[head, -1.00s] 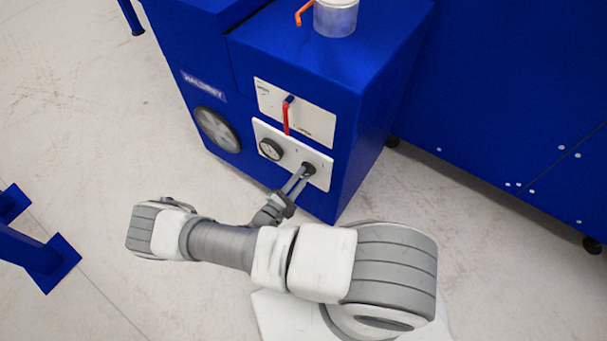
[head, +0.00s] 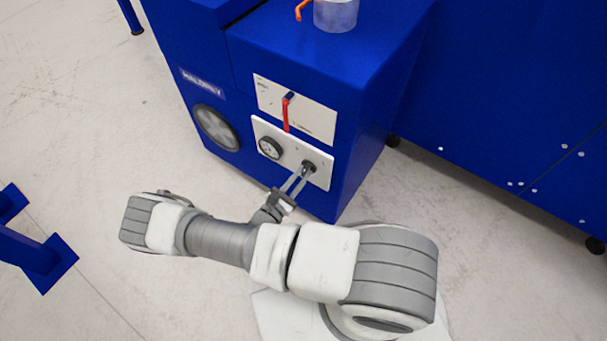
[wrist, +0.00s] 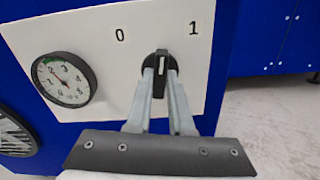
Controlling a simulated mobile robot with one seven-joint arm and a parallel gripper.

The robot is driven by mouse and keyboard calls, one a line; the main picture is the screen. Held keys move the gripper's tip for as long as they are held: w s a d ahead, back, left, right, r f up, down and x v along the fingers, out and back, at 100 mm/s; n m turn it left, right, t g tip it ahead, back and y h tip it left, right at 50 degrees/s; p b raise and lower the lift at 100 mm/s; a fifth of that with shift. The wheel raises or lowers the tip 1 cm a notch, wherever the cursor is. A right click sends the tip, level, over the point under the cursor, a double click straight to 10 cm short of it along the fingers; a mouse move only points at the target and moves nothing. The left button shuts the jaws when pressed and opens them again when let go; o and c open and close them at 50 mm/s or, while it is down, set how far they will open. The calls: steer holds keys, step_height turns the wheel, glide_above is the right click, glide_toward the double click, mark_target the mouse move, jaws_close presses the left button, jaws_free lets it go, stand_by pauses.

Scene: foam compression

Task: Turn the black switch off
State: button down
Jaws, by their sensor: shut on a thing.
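The black switch (wrist: 161,56) is a rotary knob with a white line on a white panel, below and between the printed marks 0 and 1. Its handle stands about upright in the wrist view, with the line pointing up between the two marks. My gripper (wrist: 161,74) is shut on the switch, one finger on each side of the handle. The fingers hide part of the knob's sides. In the head view the switch (head: 309,165) is at the lower right of the front panel, with my gripper (head: 303,173) reaching it from below.
A round dial gauge (wrist: 64,80) is left of the switch on the same white panel (wrist: 105,55). A red lever (head: 286,115) hangs above it on the blue machine (head: 350,80). A clear container (head: 336,14) stands on top.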

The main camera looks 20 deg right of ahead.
steer(key=n+b, duration=0.1)
steer(key=n, duration=0.4)
steer(key=shift+n, duration=0.3)
steer(key=n+b, duration=0.1)
steer(key=n, duration=0.3)
jaws_free()
steer(key=v, duration=0.7)
stand_by(0.5)
stand_by(0.5)
